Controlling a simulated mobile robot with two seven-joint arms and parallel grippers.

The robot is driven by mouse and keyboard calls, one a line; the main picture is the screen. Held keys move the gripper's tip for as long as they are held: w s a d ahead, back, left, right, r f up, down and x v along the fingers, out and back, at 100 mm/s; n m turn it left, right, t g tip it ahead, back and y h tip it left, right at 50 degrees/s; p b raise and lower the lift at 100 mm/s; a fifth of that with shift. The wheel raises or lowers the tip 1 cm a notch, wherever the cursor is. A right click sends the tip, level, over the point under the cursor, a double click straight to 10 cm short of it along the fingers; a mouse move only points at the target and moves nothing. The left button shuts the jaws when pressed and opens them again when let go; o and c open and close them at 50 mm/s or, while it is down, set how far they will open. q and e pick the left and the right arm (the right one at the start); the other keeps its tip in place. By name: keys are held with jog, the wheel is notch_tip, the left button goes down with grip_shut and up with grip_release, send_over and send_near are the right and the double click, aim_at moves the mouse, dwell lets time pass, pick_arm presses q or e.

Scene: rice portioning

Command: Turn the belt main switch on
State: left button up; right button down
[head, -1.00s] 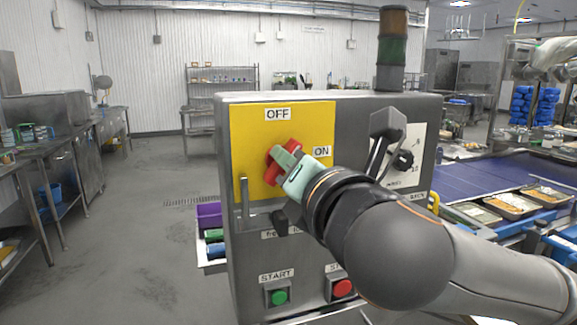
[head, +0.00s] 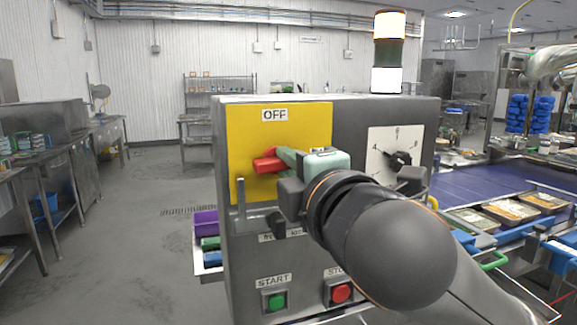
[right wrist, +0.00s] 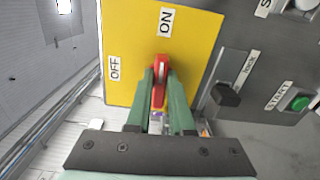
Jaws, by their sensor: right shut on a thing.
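The red main switch handle (head: 267,162) sits on a yellow plate (head: 250,120) on the grey control box. In the head view it lies nearly horizontal; the OFF label (head: 275,115) is above it and the ON label is hidden behind my gripper. My right gripper (head: 283,158) is shut on the handle. In the right wrist view the green fingers (right wrist: 160,95) hold the red handle (right wrist: 160,88) between them, and it points toward the ON label (right wrist: 166,22); the OFF label (right wrist: 114,68) is off to its left. My left gripper is not in view.
Below the plate are a green START button (head: 276,301) and a red button (head: 341,293). A dial (head: 398,158) is at the box's right. A signal tower (head: 389,50) stands on top, lit. A blue conveyor (head: 480,182) with food trays is at the right.

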jog(key=shift+m, duration=0.5)
jog(key=c, duration=0.8)
grip_release()
jog(key=v, duration=1.2)
jog(key=shift+s, duration=0.25)
jog(key=shift+d, duration=0.1)
